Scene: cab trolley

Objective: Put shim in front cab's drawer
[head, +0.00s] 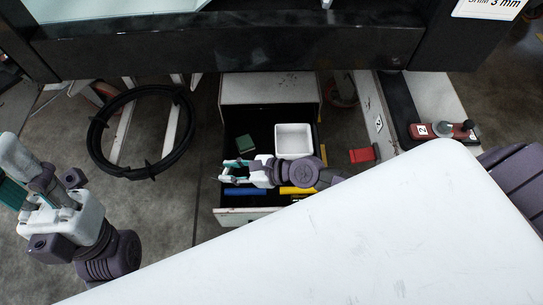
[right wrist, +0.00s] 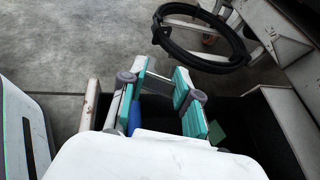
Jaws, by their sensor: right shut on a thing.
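My right gripper (head: 233,172) is over the open drawer (head: 245,215) of the front cab, towards its left side. In the right wrist view, my right gripper (right wrist: 160,90) has its teal-padded fingers around a thin grey plate (right wrist: 158,84), which looks like the shim. Most of the plate is hidden by the fingers, and it is hard to make out in the head view. I cannot tell whether it touches anything in the drawer. My left gripper (head: 12,190) is at the left edge of the head view, partly cut off, away from the drawer.
The drawer holds a white bin (head: 293,139), a green block (head: 245,143), a blue item (head: 246,191) and a yellow item (head: 297,190). A red lever box (head: 440,131) is right. A white surface (head: 380,220) fills the foreground.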

